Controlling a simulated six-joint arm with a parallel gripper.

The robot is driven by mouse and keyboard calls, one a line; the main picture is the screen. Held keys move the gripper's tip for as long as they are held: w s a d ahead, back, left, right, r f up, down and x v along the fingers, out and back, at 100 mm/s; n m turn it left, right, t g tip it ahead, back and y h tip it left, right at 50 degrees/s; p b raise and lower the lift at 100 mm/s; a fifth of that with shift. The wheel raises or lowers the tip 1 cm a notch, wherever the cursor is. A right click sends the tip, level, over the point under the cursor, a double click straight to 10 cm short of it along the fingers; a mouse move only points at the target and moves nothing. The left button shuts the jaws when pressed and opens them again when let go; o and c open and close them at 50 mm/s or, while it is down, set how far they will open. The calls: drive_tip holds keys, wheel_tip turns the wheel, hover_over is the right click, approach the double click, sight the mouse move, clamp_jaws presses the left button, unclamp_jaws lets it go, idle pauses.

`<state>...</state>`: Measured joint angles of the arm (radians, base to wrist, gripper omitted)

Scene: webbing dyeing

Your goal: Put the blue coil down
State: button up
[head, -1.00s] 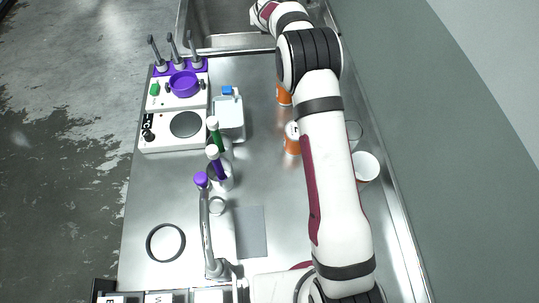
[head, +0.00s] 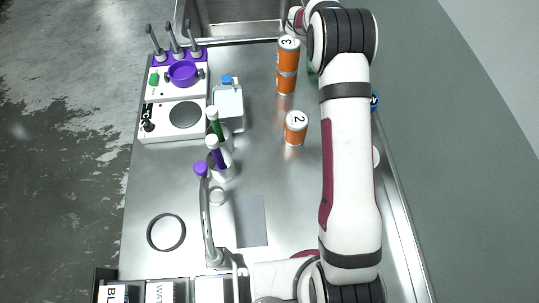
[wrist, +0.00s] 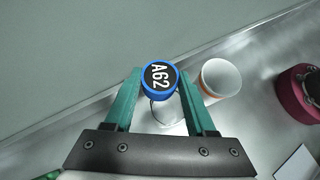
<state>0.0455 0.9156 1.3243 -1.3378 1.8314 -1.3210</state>
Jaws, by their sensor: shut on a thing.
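The blue coil (wrist: 160,77), a blue ring with a black face marked "A62", sits between the green fingers of my gripper (wrist: 160,85) in the wrist view. My gripper is shut on it. In the head view the coil (head: 374,99) shows at the right edge of my arm, near the right side of the steel bench; my arm hides most of the gripper. A clear round vessel (wrist: 168,112) shows below the coil in the wrist view. I cannot tell how high the coil is above the bench.
Orange cans (head: 295,128) (head: 287,65) stand left of my arm. A hotplate (head: 185,115), bottles and a black ring (head: 166,232) are farther left. A wall runs along the right.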

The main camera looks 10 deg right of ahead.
drive_tip(key=s+a+f+m+g+y, duration=0.35)
drive_tip(key=s+a+m+y, duration=0.85)
drive_tip(key=s+a+m, duration=0.45)
drive_tip(key=w+a+m+t+y, duration=0.6)
drive_tip(key=m+t, duration=0.4)
drive_tip(key=m, duration=0.4)
drive_tip(key=shift+m+t+y, duration=0.35)
drive_tip(key=shift+t+y, duration=0.1)
drive_tip(key=shift+y, duration=0.15)
wheel_tip(320, 180, down, 9)
drive_tip(key=shift+f, duration=0.2)
drive_tip(key=o, duration=1.3)
drive_tip(key=shift+o, duration=0.2)
